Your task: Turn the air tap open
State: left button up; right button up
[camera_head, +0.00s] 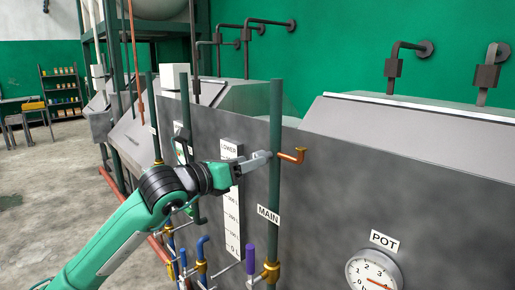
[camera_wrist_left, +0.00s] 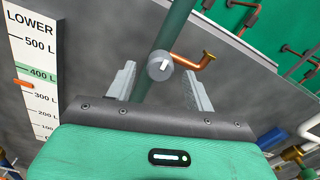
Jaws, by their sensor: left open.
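No label reading "air" is legible. A small round grey knob with a white mark (camera_wrist_left: 160,66) sits on the green upright pipe (camera_head: 275,120), beside a short copper spout (camera_head: 292,156). The spout also shows in the left wrist view (camera_wrist_left: 195,62). My left gripper (camera_head: 258,161) is at this pipe, above the "MAIN" label (camera_head: 268,214). In the left wrist view its fingers (camera_wrist_left: 160,85) are apart, with the knob between and just beyond their tips; I cannot tell whether they touch it. In the head view the gripper hides the knob. My right gripper is not in view.
Below stand a purple-handled valve (camera_head: 250,259) and a blue-handled one (camera_head: 201,250). A white level scale (camera_head: 232,215) is on the grey panel behind my gripper. A "POT" dial (camera_head: 374,272) is at lower right. Open floor (camera_head: 50,185) lies to the left.

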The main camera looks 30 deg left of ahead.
pick_arm(q)
jog(key=shift+p+x, duration=0.8)
jog(key=shift+x, duration=1.2)
jog(key=c, duration=1)
jog(key=shift+o, duration=0.2)
jog(key=shift+f, duration=0.1)
